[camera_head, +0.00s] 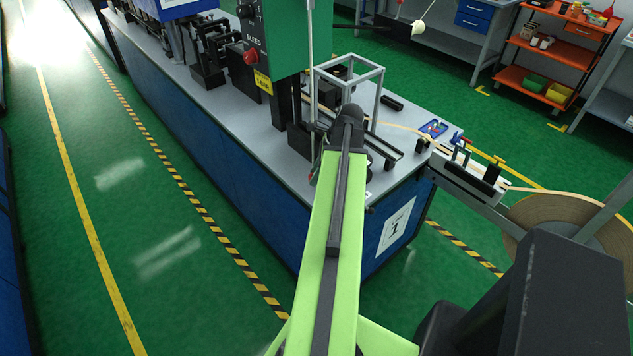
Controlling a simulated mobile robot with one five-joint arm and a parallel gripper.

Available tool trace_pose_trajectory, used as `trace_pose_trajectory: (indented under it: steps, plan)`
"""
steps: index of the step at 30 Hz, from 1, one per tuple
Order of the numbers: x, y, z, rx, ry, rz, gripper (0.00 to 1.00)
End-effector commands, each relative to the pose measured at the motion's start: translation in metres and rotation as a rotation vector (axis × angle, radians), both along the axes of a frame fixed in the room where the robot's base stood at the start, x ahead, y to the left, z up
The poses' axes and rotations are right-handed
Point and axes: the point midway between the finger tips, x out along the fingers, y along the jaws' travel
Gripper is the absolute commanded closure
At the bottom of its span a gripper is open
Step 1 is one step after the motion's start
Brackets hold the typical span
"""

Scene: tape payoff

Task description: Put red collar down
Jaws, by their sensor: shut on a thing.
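My green arm reaches forward from the bottom of the view to a black joint over the workbench (258,140). I cannot make out a red collar for certain. A small blue tray (434,128) with small coloured pieces sits near the bench's right end. A small red piece (456,136) is beside it, too small to identify.
A green machine (270,40) with a red knob (250,57) stands on the bench. A grey open frame (375,78) is beside it. A tape reel (560,225) is at the right. An orange shelf cart (553,55) stands behind. The left floor is clear.

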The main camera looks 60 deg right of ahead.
Motion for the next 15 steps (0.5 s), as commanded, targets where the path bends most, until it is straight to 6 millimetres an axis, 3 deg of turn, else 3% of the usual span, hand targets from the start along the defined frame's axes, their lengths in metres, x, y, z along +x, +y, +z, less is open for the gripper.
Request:
trace_pose_trajectory:
  steps: [1,2,13,14,15]
  plan:
    - [-0.0001,0.0,-0.0183,0.0,0.0,0.0,1.0]
    - [-0.0001,-0.0001,-0.0208,0.0,0.0,0.0,1.0]
    - [0.0001,0.0001,-0.0212,0.0,0.0,0.001,1.0]
    - [0.0001,0.0001,-0.0209,0.0,0.0,0.001,0.65]
    - [0.0001,0.0002,-0.0197,0.0,0.0,0.001,0.6]
